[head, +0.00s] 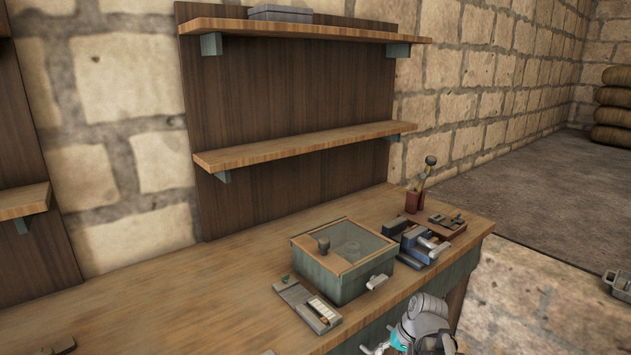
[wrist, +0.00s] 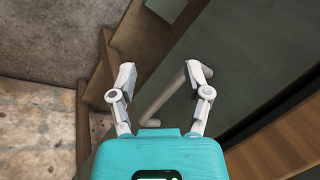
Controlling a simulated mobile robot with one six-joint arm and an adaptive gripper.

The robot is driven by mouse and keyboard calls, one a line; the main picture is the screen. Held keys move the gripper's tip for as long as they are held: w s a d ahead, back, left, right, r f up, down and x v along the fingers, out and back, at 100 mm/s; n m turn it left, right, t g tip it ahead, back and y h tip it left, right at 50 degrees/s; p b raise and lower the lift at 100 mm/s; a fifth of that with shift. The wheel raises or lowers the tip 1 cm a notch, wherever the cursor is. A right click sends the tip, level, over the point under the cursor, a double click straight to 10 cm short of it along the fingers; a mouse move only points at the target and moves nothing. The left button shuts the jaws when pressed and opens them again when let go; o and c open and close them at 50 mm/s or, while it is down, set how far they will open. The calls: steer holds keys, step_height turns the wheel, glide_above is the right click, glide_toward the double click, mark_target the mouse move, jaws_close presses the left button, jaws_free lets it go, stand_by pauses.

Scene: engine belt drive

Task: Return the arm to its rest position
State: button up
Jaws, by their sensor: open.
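My gripper (wrist: 160,78) is open in the wrist view, its two light grey fingers spread apart with nothing held between them. A pale bar-shaped handle (wrist: 166,106) on a dark grey-green panel (wrist: 235,50) shows beyond and between the fingers; whether a finger touches it I cannot tell. In the head view my arm (head: 425,318) shows at the bottom right, in front of the workbench's front side. The fingertips are not clear there.
The wooden workbench (head: 150,305) carries a glass-topped box (head: 345,285), a small flat device (head: 307,305), a blue vise-like tool (head: 425,245) and a red holder (head: 413,202). Shelves (head: 305,145) hang above. The bench's left part is mostly clear. Open floor (head: 530,290) lies to the right.

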steer(key=s+a+n+g+h, duration=0.1)
steer(key=s+a+n+h, duration=0.1)
steer(key=s+h, duration=0.3)
step_height(320, 180, up, 16)
steer(key=y+p, duration=0.1)
steer(key=p, duration=1.5)
steer(key=shift+s+f+p, duration=0.2)
steer(key=shift+s+p, duration=0.1)
steer(key=shift+p, duration=0.1)
